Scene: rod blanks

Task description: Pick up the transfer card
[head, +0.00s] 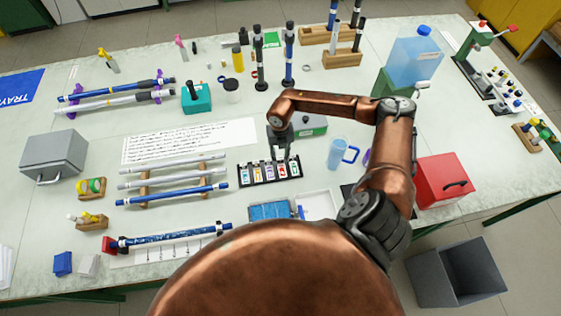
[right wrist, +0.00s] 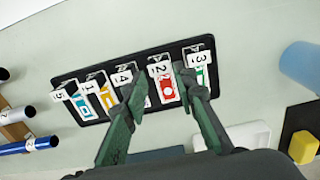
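A black card rack (head: 271,183) stands in the middle of the table with a row of numbered, coloured cards; it also shows in the right wrist view (right wrist: 138,61). The labels read 5, 1, 4, 2 and 3 from left to right there. I cannot tell which one is called the transfer card. My right gripper (right wrist: 158,76) is open and empty. Its fingertips are apart over the rack, on either side of the red card (right wrist: 166,88) labelled 2. The left finger partly covers the card labelled 4. My left gripper is not in view.
A printed sheet (head: 190,141) and several rods on wooden rests (head: 145,180) lie left of the rack. A blue mug (head: 338,153) stands close on the right. A white tray (head: 318,204) and a blue tray (head: 270,211) lie in front.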

